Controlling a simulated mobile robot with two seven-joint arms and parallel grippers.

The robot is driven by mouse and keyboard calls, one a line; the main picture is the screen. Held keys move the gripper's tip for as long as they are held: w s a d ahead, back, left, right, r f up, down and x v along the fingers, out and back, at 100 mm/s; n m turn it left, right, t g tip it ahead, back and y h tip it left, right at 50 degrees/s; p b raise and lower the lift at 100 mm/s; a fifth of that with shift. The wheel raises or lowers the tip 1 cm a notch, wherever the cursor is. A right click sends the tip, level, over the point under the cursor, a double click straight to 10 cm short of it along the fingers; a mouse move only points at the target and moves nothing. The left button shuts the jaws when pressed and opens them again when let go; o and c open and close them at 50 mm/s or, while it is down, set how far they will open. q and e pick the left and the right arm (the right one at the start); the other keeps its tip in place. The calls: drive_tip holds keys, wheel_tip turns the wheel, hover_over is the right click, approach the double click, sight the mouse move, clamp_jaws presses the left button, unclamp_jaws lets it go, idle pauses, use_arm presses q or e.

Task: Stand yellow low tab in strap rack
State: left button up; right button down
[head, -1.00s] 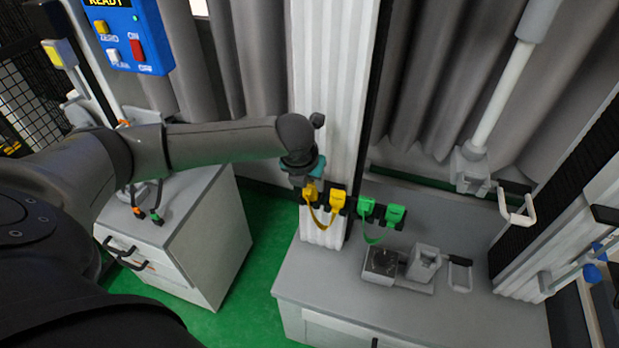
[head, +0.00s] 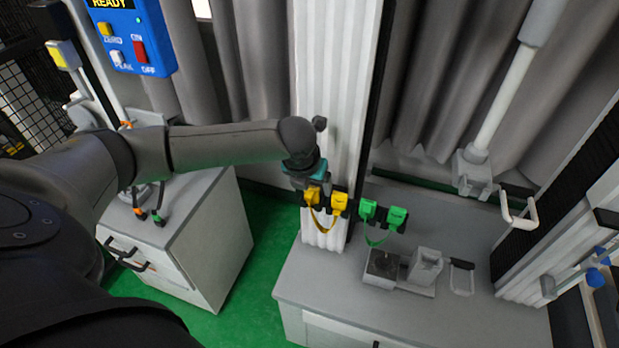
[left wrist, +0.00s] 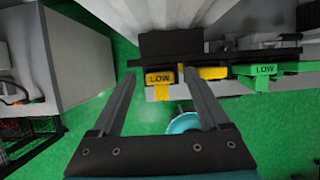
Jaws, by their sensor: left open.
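The yellow low tab (head: 312,196) sits at the left end of the black strap rack (head: 352,209). In the head view the gripper (head: 308,183) partly hides that end of the rack. My right gripper is not in view.
Two green tabs (head: 383,213) on a green strap sit farther right on the rack. A white ribbed column (head: 335,80) stands behind it. A grey bench (head: 330,285) with metal fixtures (head: 405,267) lies below right. A drawer cabinet (head: 195,245) stands left.

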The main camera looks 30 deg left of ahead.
use_arm(q)
drive_tip(key=p+v, duration=0.1)
drive_tip(key=v, duration=1.4)
drive_tip(key=shift+s, duration=0.15)
